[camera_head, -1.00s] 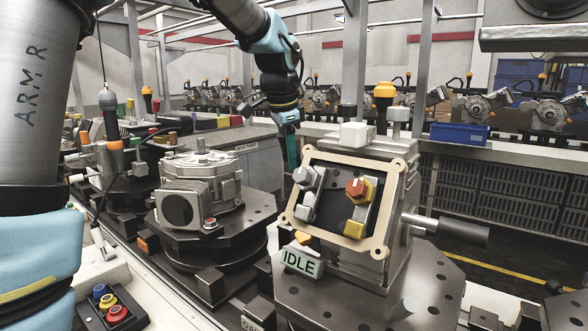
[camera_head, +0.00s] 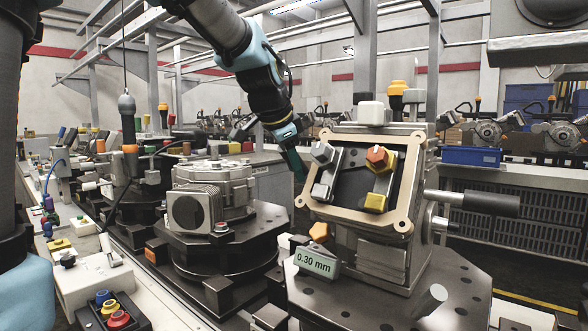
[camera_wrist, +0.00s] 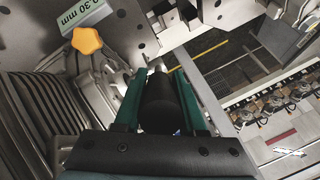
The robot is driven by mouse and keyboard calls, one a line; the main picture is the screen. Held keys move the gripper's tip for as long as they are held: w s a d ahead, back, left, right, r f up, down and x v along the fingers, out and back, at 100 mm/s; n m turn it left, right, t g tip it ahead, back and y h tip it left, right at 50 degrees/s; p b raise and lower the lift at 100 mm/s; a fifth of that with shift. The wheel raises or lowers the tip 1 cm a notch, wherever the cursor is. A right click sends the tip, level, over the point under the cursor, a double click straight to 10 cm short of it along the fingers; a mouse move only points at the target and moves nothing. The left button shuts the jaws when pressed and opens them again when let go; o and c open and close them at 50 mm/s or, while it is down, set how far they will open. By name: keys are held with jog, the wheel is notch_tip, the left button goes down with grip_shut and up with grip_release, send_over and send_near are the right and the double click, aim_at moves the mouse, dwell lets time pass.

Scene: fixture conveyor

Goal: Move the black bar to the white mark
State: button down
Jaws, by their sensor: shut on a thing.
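My gripper (camera_wrist: 168,88) has two green fingers, shut on a black bar (camera_wrist: 160,108) that lies between them in the wrist view. The far end of the bar is near pale metal parts. In the head view my gripper (camera_head: 294,162) is just left of the tilted framed panel (camera_head: 408,195), and its fingertips and the held bar are hidden there. A small sign (camera_head: 315,263) on the fixture reads 0.30 mm; it also shows in the wrist view (camera_wrist: 85,15). I cannot pick out the white mark.
A black handle (camera_head: 487,202) sticks out right of the panel fixture. A finned metal housing (camera_head: 190,208) stands on a round dark base to the left. An orange knob (camera_head: 319,232) is above the sign. Coloured buttons (camera_head: 112,309) are at the front left.

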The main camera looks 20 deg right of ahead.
jog(key=c, duration=0.5)
grip_release()
jog(key=b+v, duration=0.1)
jog(key=v, duration=1)
jog(key=shift+f, duration=0.1)
jog(key=w+a+f+n+g+y+p, duration=0.1)
jog(key=w+a+f+n+y+p, duration=0.25)
jog(key=a+f+n, duration=0.95)
jog(key=s+a+f+n+g, duration=0.1)
jog(key=s+a+f+n, duration=0.1)
jog(key=s+a+f, duration=0.2)
jog(key=s+a+f+n+g+y, duration=0.1)
jog(key=s+a+f, duration=0.3)
jog(key=a+f, duration=0.6)
notch_tip(320, 180, down, 3)
jog(key=shift+a+n+p, duration=0.3)
jog(key=shift+n+p, duration=0.05)
jog(key=shift+n, duration=0.35)
